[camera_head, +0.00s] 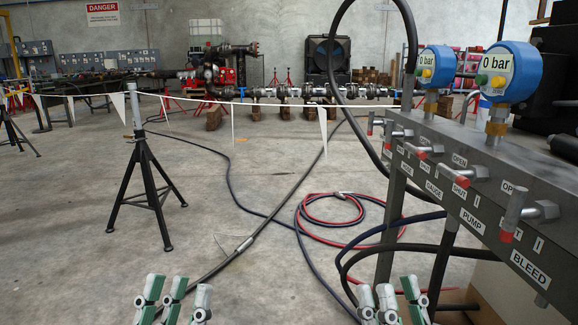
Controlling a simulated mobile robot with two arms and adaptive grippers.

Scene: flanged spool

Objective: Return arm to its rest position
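My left gripper (174,300) shows at the bottom edge, left of centre, with its grey and green fingers pointing up. Its fingers are spread apart and nothing is between them. My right gripper (393,302) shows at the bottom edge, right of centre, also with its fingers apart and empty. Only the fingers of both show; the palms and arms are cut off by the lower edge. The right gripper is in front of and left of the valve panel (480,180), and it looks apart from it.
The panel carries two blue gauges (437,66) reading 0 bar and red-tipped valve levers (513,216). Black hoses (370,262) hang beside my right gripper. A coiled red and black hose (335,209) lies on the floor. A black stand (147,185) holds up pennant line (230,104).

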